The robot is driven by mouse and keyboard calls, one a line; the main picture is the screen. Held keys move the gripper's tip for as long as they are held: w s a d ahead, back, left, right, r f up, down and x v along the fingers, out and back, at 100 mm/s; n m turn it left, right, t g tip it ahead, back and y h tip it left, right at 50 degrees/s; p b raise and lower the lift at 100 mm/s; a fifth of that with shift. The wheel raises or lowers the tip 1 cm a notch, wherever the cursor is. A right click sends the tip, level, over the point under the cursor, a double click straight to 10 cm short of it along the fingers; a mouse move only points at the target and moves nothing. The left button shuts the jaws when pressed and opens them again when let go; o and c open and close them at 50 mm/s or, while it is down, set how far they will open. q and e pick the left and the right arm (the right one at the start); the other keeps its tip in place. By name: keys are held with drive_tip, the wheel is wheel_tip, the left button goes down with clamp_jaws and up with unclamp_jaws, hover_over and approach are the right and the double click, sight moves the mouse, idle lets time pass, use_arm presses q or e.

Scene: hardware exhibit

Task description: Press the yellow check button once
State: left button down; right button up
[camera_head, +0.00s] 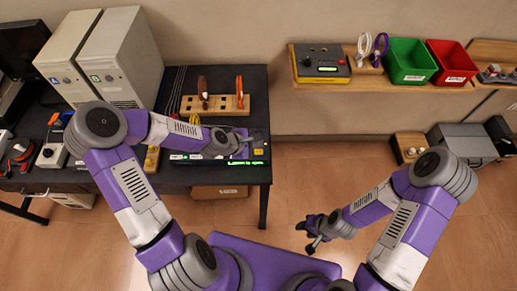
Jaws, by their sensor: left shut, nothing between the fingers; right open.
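A small yellow button (258,152) shows at the right end of the dark table, just above a strip with lit green text (243,163). I take it for the check button; any mark on it is too small to read. My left gripper (244,139) is shut and empty, reaching in from the left over the table. Its tip is just up and left of the yellow button, and I cannot tell whether they touch. The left wrist hides part of the panel. My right gripper (312,238) is open and empty over the floor, away from the table.
A wooden rack (216,104) with red and orange tools stands behind the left gripper. Two beige computer towers (118,60) stand further left. A wall shelf holds a yellow-and-grey device (321,68), a green bin (409,62) and a red bin (451,64).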

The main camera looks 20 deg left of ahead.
use_arm(q)
drive_tip(key=shift+r+p, duration=0.9)
drive_tip(key=shift+r, duration=0.55)
drive_tip(key=shift+f, duration=0.1)
drive_tip(key=s+d+f+m+g, duration=0.1)
drive_tip(key=s+f+m, duration=0.2)
drive_tip(key=s+d+f+m+g, duration=0.1)
drive_tip(key=s+d+f+m, duration=0.1)
drive_tip(key=s+f, duration=0.1)
drive_tip(key=s+d+f+m+g, duration=0.1)
drive_tip(key=s+d+f+m, duration=0.1)
drive_tip(key=s+f+m, duration=0.1)
drive_tip(key=shift+s+f+m+g, duration=0.3)
drive_tip(key=shift+s+f+g, duration=0.15)
drive_tip(key=shift+f, duration=0.3)
drive_tip(key=s+f+m+g+y+b, duration=0.1)
drive_tip(key=s+f+m+g+b, duration=0.1)
drive_tip(key=s+f+m, duration=0.6)
drive_tip(key=shift+s+a+f+g+b, duration=0.3)
drive_tip(key=shift+s+f+g, duration=0.05)
drive_tip(key=shift+s, duration=0.8)
